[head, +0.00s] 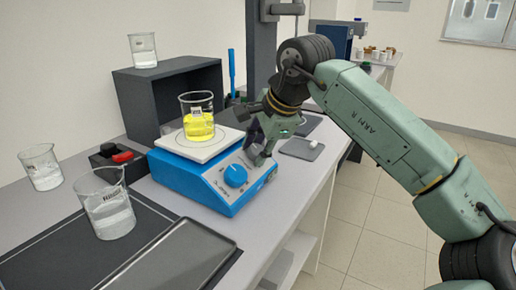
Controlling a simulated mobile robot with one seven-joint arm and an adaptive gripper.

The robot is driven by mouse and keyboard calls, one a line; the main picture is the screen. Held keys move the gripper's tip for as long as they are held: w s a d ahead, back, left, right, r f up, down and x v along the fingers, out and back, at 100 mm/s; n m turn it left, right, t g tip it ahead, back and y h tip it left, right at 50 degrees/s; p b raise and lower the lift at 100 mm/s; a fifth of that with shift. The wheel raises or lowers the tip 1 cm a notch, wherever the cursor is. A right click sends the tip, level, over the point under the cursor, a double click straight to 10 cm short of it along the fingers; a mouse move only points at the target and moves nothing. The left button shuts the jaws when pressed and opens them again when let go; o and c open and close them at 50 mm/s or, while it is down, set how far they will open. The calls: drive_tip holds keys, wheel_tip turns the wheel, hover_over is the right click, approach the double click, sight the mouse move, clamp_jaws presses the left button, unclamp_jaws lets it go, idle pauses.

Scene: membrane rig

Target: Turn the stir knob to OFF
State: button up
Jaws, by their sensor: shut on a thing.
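A blue hotplate stirrer (183,178) with a white top plate stands on the bench, its sloped front panel facing right and toward me. A blue knob (235,175) on the left part of the panel is in plain view and free. My gripper (257,153) reaches down to the right part of the panel. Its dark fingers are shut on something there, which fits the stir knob. The fingers hide that knob, so its setting cannot be read. A beaker of yellow liquid (198,125) stands on the top plate.
Beakers stand at the left (41,170) and front left (106,210), near a grey tray (172,258) on a dark mat. A dark box (170,95) bearing another beaker (143,52) stands behind the hotplate. The bench's right edge is close to the gripper.

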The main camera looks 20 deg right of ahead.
drive_tip(key=o, duration=1.2)
drive_tip(key=shift+c, duration=0.2)
drive_tip(key=v, duration=1.2)
